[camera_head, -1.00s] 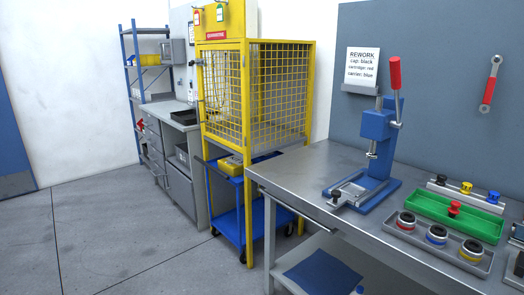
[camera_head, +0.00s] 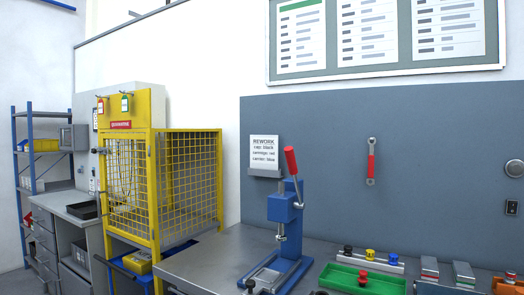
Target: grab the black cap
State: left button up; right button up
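The black cap (camera_head: 348,249) stands at the left end of a light-coloured rack (camera_head: 356,260) on the workbench, behind the green tray. A yellow cap (camera_head: 370,253) and a blue cap (camera_head: 393,258) stand to its right on the same rack. A small card (camera_head: 277,150) on the grey back panel reads REWORK, with cap: black and carrier: blue; its middle line is blurred. Neither of my grippers is in view.
A blue press (camera_head: 285,215) with a red handle stands left of the rack. A green tray (camera_head: 336,281) with a red cap (camera_head: 363,277) lies in front of the rack. A yellow mesh cage (camera_head: 190,180) is on the left. A wrench (camera_head: 371,162) hangs on the panel.

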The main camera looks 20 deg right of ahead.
aim_at(348, 249)
jog(key=z, duration=1.4)
